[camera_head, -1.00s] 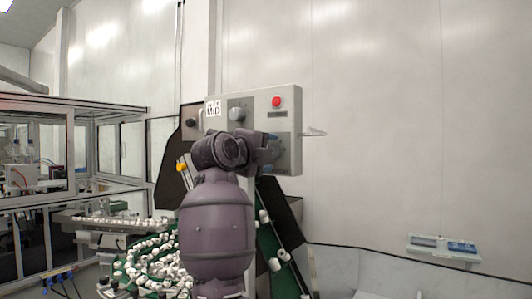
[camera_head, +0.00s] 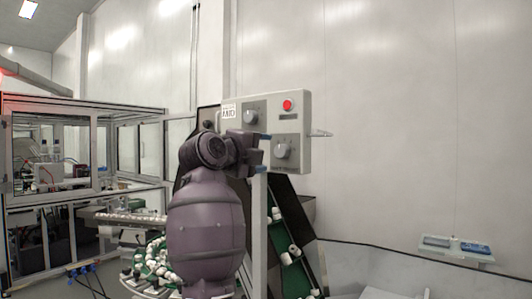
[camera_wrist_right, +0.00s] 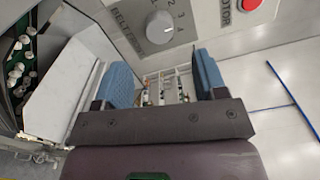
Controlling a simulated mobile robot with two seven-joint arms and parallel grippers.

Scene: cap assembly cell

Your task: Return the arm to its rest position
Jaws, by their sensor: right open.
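My right arm rises in the middle of the head view, in front of a grey control panel (camera_head: 303,118). My right gripper (camera_head: 264,144) is mostly hidden behind my own wrist, with a bit of blue finger showing left of the panel's lower knob (camera_head: 282,150). In the right wrist view, my right gripper (camera_wrist_right: 163,80) shows its two blue fingers apart, with nothing held between them. A grey knob (camera_wrist_right: 160,27) on the panel lies beyond the fingers, apart from them. My left gripper is in neither view.
The panel also has a red button (camera_head: 287,105) and an upper knob (camera_head: 251,116). A green conveyor (camera_head: 290,255) with white caps slopes below it. A framed glass enclosure (camera_head: 60,170) stands left. A small tray (camera_head: 456,248) sits right, before a bare wall.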

